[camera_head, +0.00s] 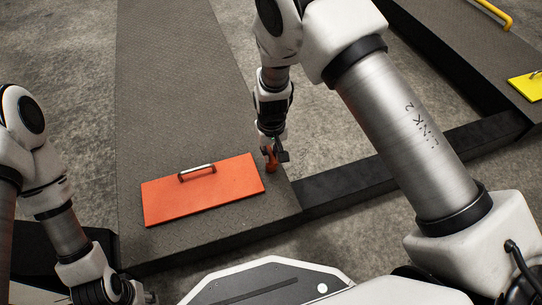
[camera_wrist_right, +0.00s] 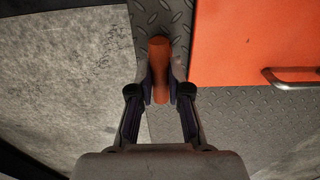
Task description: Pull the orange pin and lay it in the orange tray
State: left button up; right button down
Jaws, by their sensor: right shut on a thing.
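The orange pin (camera_head: 271,163) is at the right edge of the dark textured deck, beside the orange panel. In the right wrist view the pin (camera_wrist_right: 159,62) is a rounded orange piece that stands between my fingers. My right gripper (camera_head: 272,156) is shut on it, and it also shows from behind in the wrist view (camera_wrist_right: 160,88). Whether the pin is still seated is hidden. My left arm is at the lower left of the head view; its gripper is too cut off to read. No open orange tray is clearly visible.
A flat orange panel (camera_head: 205,194) with a metal handle (camera_head: 197,172) lies on the deck (camera_head: 180,90) just left of the pin. A dark beam (camera_head: 345,183) runs off to the right. A yellow plate (camera_head: 528,86) and yellow rail (camera_head: 495,14) are at the far right.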

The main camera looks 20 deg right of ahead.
aim_at(271, 153)
jog(key=shift+r+p, duration=0.55)
jog(key=shift+p, duration=0.25)
dwell(0.4)
jog(key=shift+r+p, duration=2.05)
jog(key=shift+p, duration=0.45)
